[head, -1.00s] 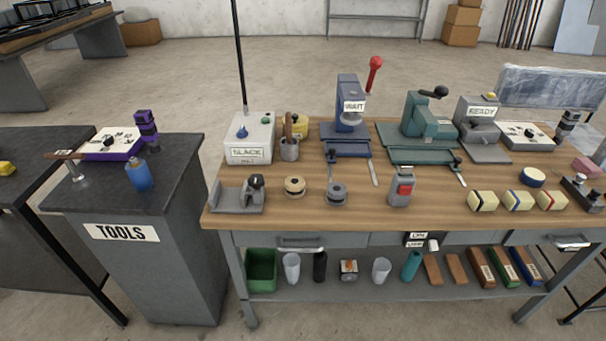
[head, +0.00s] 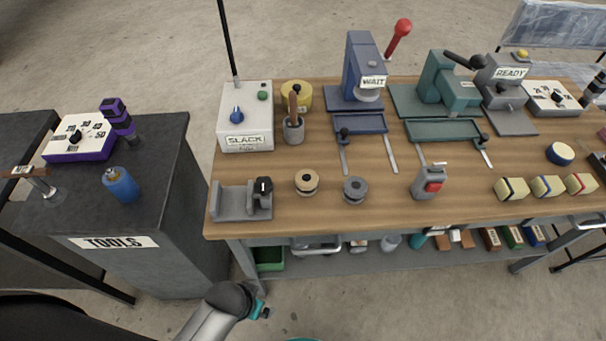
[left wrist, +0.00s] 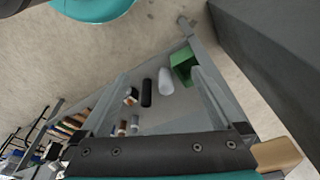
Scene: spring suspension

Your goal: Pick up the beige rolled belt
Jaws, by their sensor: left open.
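The beige rolled belt (head: 307,181) lies on the wooden workbench (head: 420,205) near its front left part. It is a round coil with a dark centre. A grey roll (head: 355,189) sits to its right. My left gripper (head: 263,311) shows small at the bottom of the head view, in front of the bench and apart from the belt. Its jaws are open and it holds nothing that I can see. The left wrist view shows the shelf under the bench, and I cannot make out the belt there. My right gripper is not in view.
A grey holder (head: 241,201) stands left of the belt. The SLACK box (head: 245,117) and a cup with a tool (head: 293,130) stand behind. A grey device with a red button (head: 429,182) is to the right. The dark TOOLS cabinet (head: 178,210) adjoins on the left.

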